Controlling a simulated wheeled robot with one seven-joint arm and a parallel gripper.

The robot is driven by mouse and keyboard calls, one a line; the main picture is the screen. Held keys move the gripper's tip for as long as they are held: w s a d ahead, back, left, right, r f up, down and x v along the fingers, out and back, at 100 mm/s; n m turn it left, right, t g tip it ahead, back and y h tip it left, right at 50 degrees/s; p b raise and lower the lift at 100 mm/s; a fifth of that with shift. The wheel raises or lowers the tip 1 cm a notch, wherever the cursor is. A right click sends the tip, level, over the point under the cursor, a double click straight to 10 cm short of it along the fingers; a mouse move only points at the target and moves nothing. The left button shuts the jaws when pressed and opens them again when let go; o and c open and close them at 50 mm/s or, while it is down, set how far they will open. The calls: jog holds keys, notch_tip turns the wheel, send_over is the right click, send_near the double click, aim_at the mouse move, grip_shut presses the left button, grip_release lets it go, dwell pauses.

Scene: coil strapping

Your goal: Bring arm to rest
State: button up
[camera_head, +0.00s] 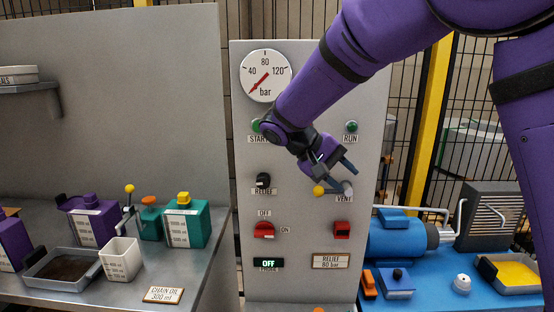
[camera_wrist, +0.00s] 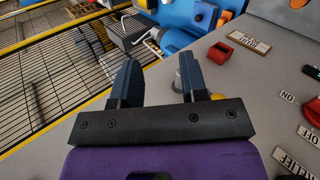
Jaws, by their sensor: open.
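My gripper (camera_head: 336,165) is at the end of my purple arm, in front of the grey control panel (camera_head: 305,226), near the vent lever with its yellow knob (camera_head: 319,190). In the wrist view my gripper (camera_wrist: 158,78) has its two dark fingers spread apart. The grey vent pivot (camera_wrist: 176,82) and part of the yellow knob (camera_wrist: 217,96) show close to the right finger. I cannot tell if a finger touches the lever. Nothing is clearly held between the fingers.
The panel bears a gauge (camera_head: 265,76), a relief knob (camera_head: 263,180) and a red switch (camera_head: 264,230). A bench with oil containers (camera_head: 186,224) and a tray (camera_head: 62,284) stands left. A blue pump unit (camera_head: 402,236) stands right, before a mesh fence.

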jog(key=s+d+r+y, duration=0.3)
jog(key=s+d, duration=0.3)
jog(key=s+d+r+y, duration=0.3)
jog(key=s+d+y, duration=0.1)
jog(key=s+d, duration=0.25)
jog(key=s+d+t+y, duration=0.1)
jog(key=s+t, duration=0.2)
jog(key=s, duration=0.4)
jog(key=s+d+m+t+y, duration=0.1)
jog(key=s+d+t, duration=0.1)
jog(key=s, duration=0.6)
jog(key=shift+d+f+t+y, duration=0.25)
jog(key=shift+t+y, duration=0.15)
